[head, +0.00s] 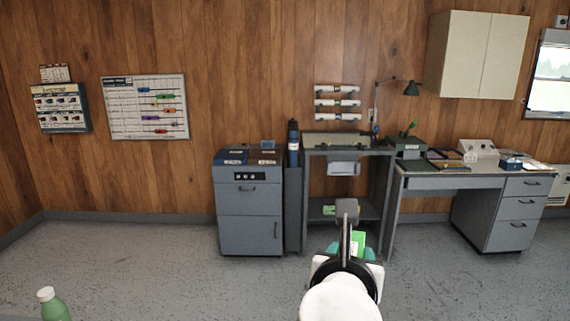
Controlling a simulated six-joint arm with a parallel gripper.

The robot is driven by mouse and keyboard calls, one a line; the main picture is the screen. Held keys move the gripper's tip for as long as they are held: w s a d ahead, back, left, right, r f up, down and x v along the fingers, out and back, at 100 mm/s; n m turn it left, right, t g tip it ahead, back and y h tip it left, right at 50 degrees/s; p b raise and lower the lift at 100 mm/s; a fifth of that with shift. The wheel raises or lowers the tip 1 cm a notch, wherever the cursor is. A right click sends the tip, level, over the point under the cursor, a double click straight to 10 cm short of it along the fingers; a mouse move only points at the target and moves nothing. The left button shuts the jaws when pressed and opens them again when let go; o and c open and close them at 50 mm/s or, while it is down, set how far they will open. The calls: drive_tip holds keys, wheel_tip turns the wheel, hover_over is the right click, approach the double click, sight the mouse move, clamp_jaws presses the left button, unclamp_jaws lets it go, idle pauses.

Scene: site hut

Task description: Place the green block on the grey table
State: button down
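My gripper (347,208) is at the bottom centre, in front of the grey workbench, seen from behind along my white arm. Its fingers are mostly hidden and I cannot tell whether they are open. A bright green block-like piece (358,241) shows just right of the gripper's dark bar; I cannot tell whether it is held or lies behind. A smaller green item (328,210) is on the workbench's lower shelf. The grey workbench (380,190) stands against the wall. A grey table with drawers (437,183) stands to its right; either could be the grey table.
A grey cabinet (250,215) stands left of the workbench, with a dark blue bottle (293,145) between them. Folders, a pale device (478,150) and a desk lamp (410,89) crowd the right side. A green bottle (54,308) is at the bottom left.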

drive_tip(key=d+f+n+y, duration=0.3)
drive_tip(key=d+y, duration=0.1)
drive_tip(key=d, duration=0.1)
drive_tip(key=w+a+f+n+g+y, duration=0.2)
drive_tip(key=a+f+n+y, duration=0.2)
drive_tip(key=a, duration=0.7)
drive_tip(key=w+a+f+n+g+y, duration=0.2)
drive_tip(key=a+f+n+y, duration=0.15)
drive_tip(key=a, duration=0.65)
drive_tip(key=w+a+f+n+g+y, duration=0.2)
drive_tip(key=w+a+f+n+y, duration=0.15)
drive_tip(key=a, duration=0.75)
drive_tip(key=s+a+f+n+g+y, duration=0.1)
drive_tip(key=s+a+f+n+g, duration=0.1)
drive_tip(key=s+a+f, duration=0.4)
drive_tip(key=s+a+f+n+g+y, duration=0.1)
drive_tip(key=s+a+f+n+g, duration=0.2)
drive_tip(key=a, duration=0.6)
drive_tip(key=s+a+f+n+g+y, duration=0.1)
drive_tip(key=s+a+f+n+g, duration=0.1)
drive_tip(key=s+a+f, duration=0.4)
drive_tip(key=f, duration=0.3)
drive_tip(key=a+f, duration=0.1)
drive_tip(key=f, duration=0.2)
drive_tip(key=a+f, duration=0.1)
drive_tip(key=f, duration=0.3)
drive_tip(key=shift+w+a, duration=0.1)
drive_tip(key=shift+w, duration=0.2)
